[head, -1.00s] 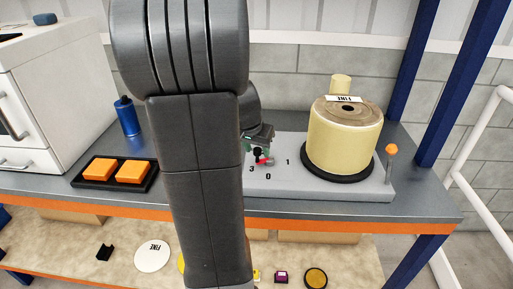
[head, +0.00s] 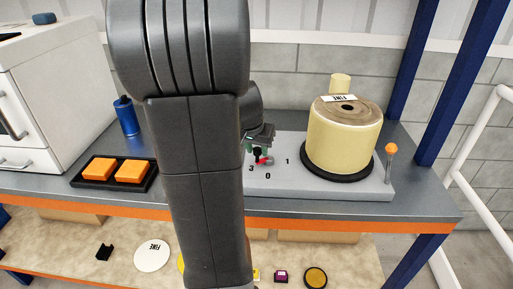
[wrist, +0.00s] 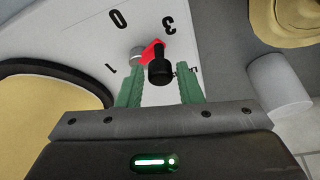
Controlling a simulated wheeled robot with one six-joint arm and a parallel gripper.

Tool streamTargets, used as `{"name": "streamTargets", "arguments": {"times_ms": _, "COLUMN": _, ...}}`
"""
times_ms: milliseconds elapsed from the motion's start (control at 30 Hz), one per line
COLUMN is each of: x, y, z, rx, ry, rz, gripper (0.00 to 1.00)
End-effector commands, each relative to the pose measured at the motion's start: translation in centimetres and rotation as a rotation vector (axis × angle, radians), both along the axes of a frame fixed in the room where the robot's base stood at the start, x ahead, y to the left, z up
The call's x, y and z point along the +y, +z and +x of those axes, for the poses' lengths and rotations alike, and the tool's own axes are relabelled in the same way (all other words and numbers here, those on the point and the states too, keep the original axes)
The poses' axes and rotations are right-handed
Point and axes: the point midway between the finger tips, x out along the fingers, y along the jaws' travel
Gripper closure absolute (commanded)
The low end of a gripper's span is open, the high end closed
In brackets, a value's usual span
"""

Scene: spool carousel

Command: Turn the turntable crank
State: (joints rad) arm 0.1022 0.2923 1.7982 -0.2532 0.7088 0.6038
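The turntable crank has a red arm (wrist: 152,50) on a grey pivot and an upright black knob (wrist: 160,70). The red part lies on the side of the printed 3; 0 and 1 also show, and another mark is partly hidden. In the head view the crank (head: 264,160) is small and partly covered. My gripper (wrist: 159,82) has its green fingers apart, one on each side of the knob, with visible gaps. In the head view my gripper (head: 257,147) is partly behind my arm. The turntable (head: 337,175) is a black disc carrying a big yellow spool (head: 345,140) labelled FINE.
An orange-tipped post (head: 390,165) stands at the right of the grey base plate (head: 300,187). A smaller cream cylinder (head: 340,82) stands behind the spool. A black tray (head: 115,183) with two orange blocks and a blue bottle (head: 127,116) are on the left.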

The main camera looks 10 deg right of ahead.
Motion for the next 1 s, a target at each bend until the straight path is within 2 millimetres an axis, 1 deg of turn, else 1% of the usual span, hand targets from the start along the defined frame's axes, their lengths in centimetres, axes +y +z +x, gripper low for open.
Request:
{"name": "streamTargets", "arguments": {"times_ms": 67, "x": 0.0, "y": 0.0, "z": 0.0, "rx": 0.0, "ry": 0.0, "rz": 0.0, "gripper": 0.56}}
{"name": "streamTargets", "arguments": {"times_ms": 333, "x": 0.0, "y": 0.1, "z": 0.0, "rx": -0.001, "ry": 0.0, "rz": -0.001, "gripper": 0.56}}
{"name": "streamTargets", "arguments": {"times_ms": 467, "x": 0.2, "y": 0.8, "z": -0.2, "rx": -0.003, "ry": 0.0, "rz": -0.001, "gripper": 0.56}}
{"name": "streamTargets", "arguments": {"times_ms": 567, "x": 0.5, "y": 2.1, "z": -0.7, "rx": -0.004, "ry": 0.001, "rz": 0.0, "gripper": 0.56}}
{"name": "streamTargets", "arguments": {"times_ms": 900, "x": 2.0, "y": 9.1, "z": -3.1, "rx": -0.006, "ry": 0.002, "rz": -0.001, "gripper": 0.56}}
{"name": "streamTargets", "arguments": {"times_ms": 1000, "x": 2.3, "y": 10.7, "z": -3.7, "rx": -0.005, "ry": 0.001, "rz": 0.0, "gripper": 0.56}}
